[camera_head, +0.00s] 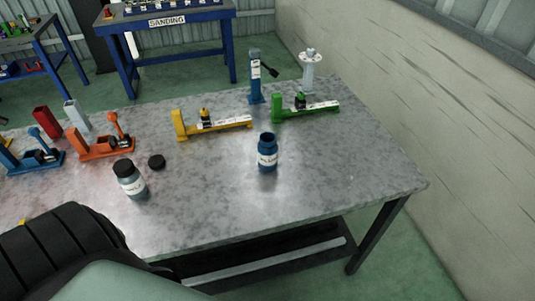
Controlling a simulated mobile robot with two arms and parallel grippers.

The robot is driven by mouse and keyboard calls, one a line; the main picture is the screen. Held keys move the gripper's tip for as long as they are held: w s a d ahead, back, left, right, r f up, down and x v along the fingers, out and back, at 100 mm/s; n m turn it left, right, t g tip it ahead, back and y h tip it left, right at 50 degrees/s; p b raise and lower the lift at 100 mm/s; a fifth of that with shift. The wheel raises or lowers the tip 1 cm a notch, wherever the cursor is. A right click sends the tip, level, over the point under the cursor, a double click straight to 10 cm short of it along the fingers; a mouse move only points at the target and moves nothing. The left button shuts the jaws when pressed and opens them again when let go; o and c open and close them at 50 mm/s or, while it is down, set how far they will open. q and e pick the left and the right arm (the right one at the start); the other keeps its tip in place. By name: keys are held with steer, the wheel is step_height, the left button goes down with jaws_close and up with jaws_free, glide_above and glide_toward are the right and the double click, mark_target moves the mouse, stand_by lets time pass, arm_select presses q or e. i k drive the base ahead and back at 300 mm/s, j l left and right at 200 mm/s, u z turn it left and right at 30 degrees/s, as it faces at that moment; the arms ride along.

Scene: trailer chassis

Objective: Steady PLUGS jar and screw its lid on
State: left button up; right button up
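A blue jar (267,142) with a white label stands upright and open near the middle of the grey table. A second jar (132,187), dark bluish-grey with a white label and a black cap on it, stands upright at the left front. A loose black lid (156,162) lies flat on the table just right of that capped jar, well left of the blue jar. The label text is too small to read, so I cannot tell which jar is PLUGS. Neither of my grippers is in view.
Yellow (214,124) and green (303,107) fixtures lie behind the blue jar, with a blue post (255,78) and a pale stand (308,72) beyond. An orange fixture (98,147) is at left. The right front of the table (350,185) is clear.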

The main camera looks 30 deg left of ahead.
mark_target(268, 153)
steer(key=u, duration=2)
steer(key=l+z, duration=0.2)
steer(key=l, duration=1.25)
